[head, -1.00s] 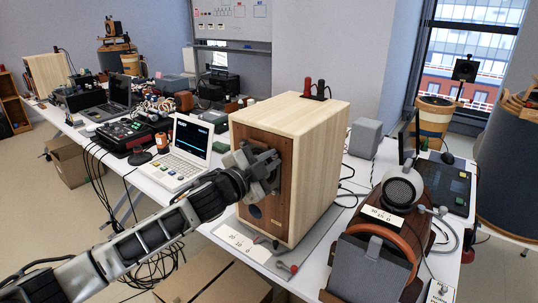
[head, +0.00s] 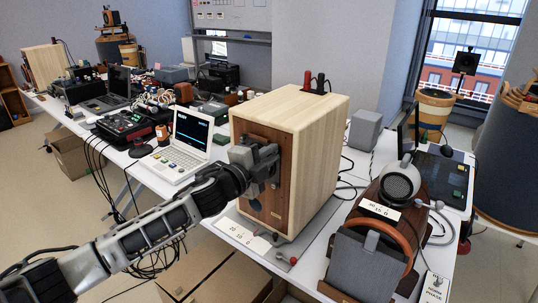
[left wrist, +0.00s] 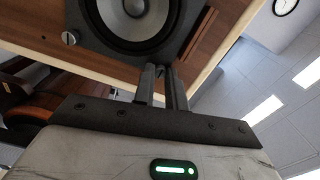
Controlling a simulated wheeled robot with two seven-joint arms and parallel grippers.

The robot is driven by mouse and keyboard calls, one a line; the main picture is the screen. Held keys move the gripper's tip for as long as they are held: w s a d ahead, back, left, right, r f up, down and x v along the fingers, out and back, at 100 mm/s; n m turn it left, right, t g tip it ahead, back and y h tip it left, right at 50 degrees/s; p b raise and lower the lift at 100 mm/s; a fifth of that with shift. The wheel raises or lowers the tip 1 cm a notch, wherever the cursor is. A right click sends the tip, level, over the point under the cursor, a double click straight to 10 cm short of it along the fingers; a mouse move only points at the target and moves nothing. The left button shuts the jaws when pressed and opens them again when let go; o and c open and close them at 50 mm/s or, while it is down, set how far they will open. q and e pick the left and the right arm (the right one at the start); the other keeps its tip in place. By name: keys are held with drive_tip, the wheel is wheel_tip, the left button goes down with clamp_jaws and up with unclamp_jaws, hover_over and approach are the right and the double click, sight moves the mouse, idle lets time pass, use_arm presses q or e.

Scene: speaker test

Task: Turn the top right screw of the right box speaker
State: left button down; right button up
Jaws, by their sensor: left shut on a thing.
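The right box speaker (head: 315,155) is a pale wooden box with a brown front, standing upright on the table. My left gripper (head: 268,163) is at its front and covers much of the driver in the head view. In the left wrist view the round grey driver (left wrist: 138,18) sits in a dark plate (left wrist: 95,45). My left gripper's fingers (left wrist: 163,72) are close together at the plate's top right corner, shut on the top right screw, which they mostly hide. Another screw (left wrist: 69,38) shows at a neighbouring corner, apart from the fingers. My right gripper is not in view.
A white laptop (head: 188,145) stands left of the speaker. A grey-fronted case (head: 362,265) and headphones (head: 400,182) are at the right. Red and black plugs (head: 314,82) stand up behind the box's top. A labelled card (head: 240,235) lies in front of the speaker.

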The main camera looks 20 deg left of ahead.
use_arm(q)
drive_tip(key=c, duration=1.4)
unclamp_jaws()
drive_tip(key=shift+c, duration=0.2)
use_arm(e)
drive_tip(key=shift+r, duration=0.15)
use_arm(q)
drive_tip(key=b+v, duration=0.3)
drive_tip(key=v, duration=1.3)
drive_tip(key=shift+b, duration=0.4)
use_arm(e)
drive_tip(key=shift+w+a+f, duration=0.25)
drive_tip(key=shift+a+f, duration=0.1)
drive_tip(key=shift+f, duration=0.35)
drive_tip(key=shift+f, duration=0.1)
use_arm(q)
drive_tip(key=s+d+f+n+g+y, duration=0.1)
drive_tip(key=s+f+n, duration=0.4)
drive_tip(key=f, duration=0.5)
drive_tip(key=s+d+f+n+g+y, duration=0.1)
drive_tip(key=s+d+f+n+g, duration=0.2)
drive_tip(key=f, duration=0.7)
drive_tip(key=s+d+f+n+g+y, duration=0.1)
drive_tip(key=s+d+f+n, duration=0.3)
drive_tip(key=s+f+n, duration=0.5)
drive_tip(key=shift+s+d+f+g, duration=0.4)
drive_tip(key=shift+s+f+g, duration=0.2)
drive_tip(key=shift+s+g, duration=0.3)
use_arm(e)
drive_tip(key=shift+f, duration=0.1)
